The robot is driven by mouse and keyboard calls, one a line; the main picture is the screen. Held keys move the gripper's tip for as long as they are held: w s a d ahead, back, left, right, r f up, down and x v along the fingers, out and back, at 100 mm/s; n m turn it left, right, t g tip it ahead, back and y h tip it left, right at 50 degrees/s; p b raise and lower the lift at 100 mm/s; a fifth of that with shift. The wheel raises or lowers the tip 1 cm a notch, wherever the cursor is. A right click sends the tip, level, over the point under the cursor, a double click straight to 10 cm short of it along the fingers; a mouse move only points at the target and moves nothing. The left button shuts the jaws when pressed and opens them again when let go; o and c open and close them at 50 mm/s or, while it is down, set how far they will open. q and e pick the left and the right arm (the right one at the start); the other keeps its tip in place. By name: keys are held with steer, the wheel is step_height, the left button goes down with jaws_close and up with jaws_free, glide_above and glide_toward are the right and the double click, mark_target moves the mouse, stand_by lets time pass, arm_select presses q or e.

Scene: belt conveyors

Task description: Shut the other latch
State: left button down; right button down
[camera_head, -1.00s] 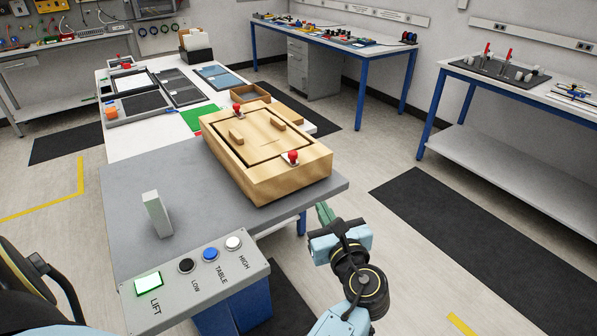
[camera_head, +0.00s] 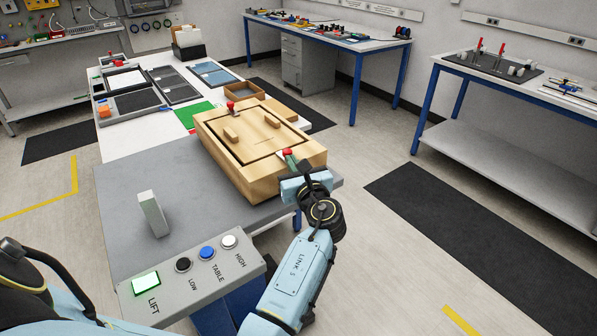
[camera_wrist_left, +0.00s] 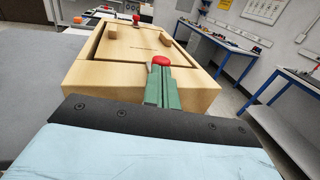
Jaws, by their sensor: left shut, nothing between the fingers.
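A wooden box (camera_head: 228,171) with a lid set in its top sits on the grey table. One latch with a red knob (camera_head: 231,104) is at the far edge of the box. My right gripper is not in view.
A control panel (camera_head: 172,300) with several buttons is at the table's near edge. A pale upright block (camera_head: 153,214) stands left of the box. Behind are trays, a green mat (camera_head: 193,114) and a small wooden tray (camera_head: 243,91). The grey tabletop (camera_head: 120,195) is largely clear.

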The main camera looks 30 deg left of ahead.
mark_target(282, 163)
arm_select(q)
steer(key=shift+w+a, duration=0.1)
steer(key=shift+a, duration=0.05)
steer(key=a, duration=0.1)
steer(key=w+a, duration=0.1)
steer(key=a, duration=0.1)
steer(key=a+p, duration=0.1)
steer(key=shift+w+a+r, duration=0.1)
steer(key=shift+w+a, duration=0.05)
steer(key=shift+w, duration=0.2)
steer(key=shift+s+r, duration=0.1)
